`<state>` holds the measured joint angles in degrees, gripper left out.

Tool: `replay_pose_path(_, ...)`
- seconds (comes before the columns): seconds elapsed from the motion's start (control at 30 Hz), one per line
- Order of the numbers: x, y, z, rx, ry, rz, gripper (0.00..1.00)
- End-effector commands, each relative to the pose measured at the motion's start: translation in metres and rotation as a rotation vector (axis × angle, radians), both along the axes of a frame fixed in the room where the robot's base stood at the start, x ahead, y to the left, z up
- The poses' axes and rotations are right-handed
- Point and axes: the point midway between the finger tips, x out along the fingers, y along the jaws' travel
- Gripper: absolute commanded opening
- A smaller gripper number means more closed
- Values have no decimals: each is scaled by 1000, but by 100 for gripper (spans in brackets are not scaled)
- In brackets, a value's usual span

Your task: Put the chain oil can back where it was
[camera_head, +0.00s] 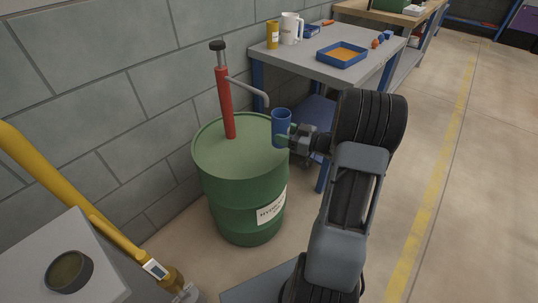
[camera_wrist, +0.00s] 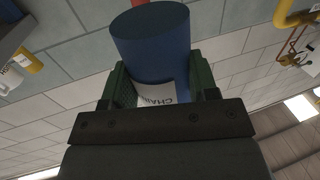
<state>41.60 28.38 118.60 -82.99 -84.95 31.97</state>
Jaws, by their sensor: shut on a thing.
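The chain oil can is a blue cylinder (camera_head: 281,122) held upright near the right edge of the green drum's top in the head view. In the wrist view the can (camera_wrist: 155,42) fills the upper middle, with a white label partly reading "CHAIN". My gripper (camera_head: 286,141) is shut on the can, its green fingers on either side; the gripper also shows in the wrist view (camera_wrist: 160,85). I cannot tell whether the can's base touches the drum. The can's lower part is partly hidden by the gripper.
The green drum (camera_head: 245,190) carries a red hand pump (camera_head: 226,103) with a grey spout close to the can. Behind is a grey workbench (camera_head: 300,62) with a yellow can (camera_head: 272,35), white jug (camera_head: 291,28) and blue tray (camera_head: 342,54). A dark round tin (camera_head: 69,271) stands front left.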

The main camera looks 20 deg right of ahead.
Motion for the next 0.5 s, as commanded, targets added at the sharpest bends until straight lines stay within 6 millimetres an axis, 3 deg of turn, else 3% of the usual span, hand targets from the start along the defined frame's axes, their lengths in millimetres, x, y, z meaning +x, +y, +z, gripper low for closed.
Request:
replay_pose_path(0.03, 6, 9, -13, 2, 2, 4, 22)
replay_pose_path(0.2, 19, 24, -38, 2, 1, 0, 22)
replay_pose_path(0.5, 28, 33, -52, 0, 0, -5, 22)
